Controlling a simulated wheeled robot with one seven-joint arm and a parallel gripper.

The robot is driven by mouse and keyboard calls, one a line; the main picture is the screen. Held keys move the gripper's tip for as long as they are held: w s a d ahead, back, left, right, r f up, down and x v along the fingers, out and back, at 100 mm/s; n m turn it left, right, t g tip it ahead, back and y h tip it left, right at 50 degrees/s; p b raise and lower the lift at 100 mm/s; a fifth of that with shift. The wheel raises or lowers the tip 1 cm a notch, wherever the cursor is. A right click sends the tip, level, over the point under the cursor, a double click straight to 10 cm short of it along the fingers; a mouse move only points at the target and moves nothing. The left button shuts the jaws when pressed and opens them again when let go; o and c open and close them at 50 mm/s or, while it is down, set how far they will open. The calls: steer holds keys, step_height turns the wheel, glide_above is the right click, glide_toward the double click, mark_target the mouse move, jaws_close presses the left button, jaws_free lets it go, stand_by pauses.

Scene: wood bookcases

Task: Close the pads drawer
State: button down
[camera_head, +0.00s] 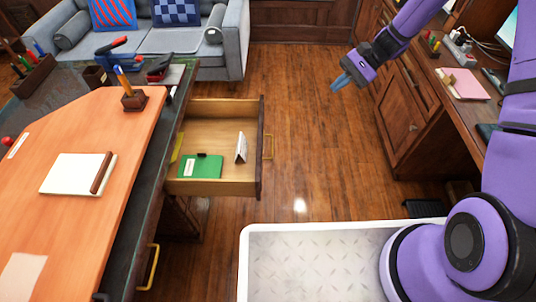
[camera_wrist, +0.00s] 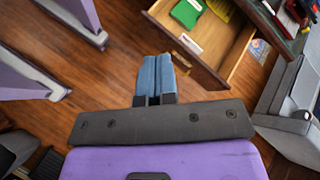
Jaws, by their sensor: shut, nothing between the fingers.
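An open wooden drawer (camera_head: 225,118) sticks out of the desk at the left, towards the middle of the floor. In it lie a green pad (camera_head: 201,168) and a small white standing card (camera_head: 241,148). A brass handle (camera_head: 268,146) is on its front panel. My gripper (camera_head: 341,82) is up and to the right of the drawer, apart from it, with its blue fingers shut and empty. In the wrist view the drawer (camera_wrist: 236,60) is beyond and right of the fingertips (camera_wrist: 157,58), with the green pad (camera_wrist: 186,12) inside; its front handle shows (camera_wrist: 181,60).
The dark desk with an orange top (camera_head: 110,120) carries a notebook (camera_head: 78,174) and a pen holder (camera_head: 134,101). A grey sofa (camera_head: 190,40) stands at the back. A wooden cabinet desk (camera_head: 405,105) is at the right. Wood floor (camera_head: 310,120) is free between drawer and cabinet.

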steer(key=s+a+f+m+t+y, duration=0.1)
steer(key=a+f+m+t+y, duration=0.2)
steer(key=f, duration=0.7)
steer(key=a+f+m+y, duration=0.15)
steer(key=f+m, duration=0.25)
steer(key=f, duration=0.7)
steer(key=s+a+f+m+t+y, duration=0.1)
steer(key=f+m+t+y, duration=0.2)
steer(key=f, duration=0.7)
steer(key=a+m, duration=0.1)
steer(key=a, duration=1.3)
steer(key=shift+w+g, duration=0.2)
steer(key=shift+g, duration=0.2)
steer(key=shift+r, duration=0.1)
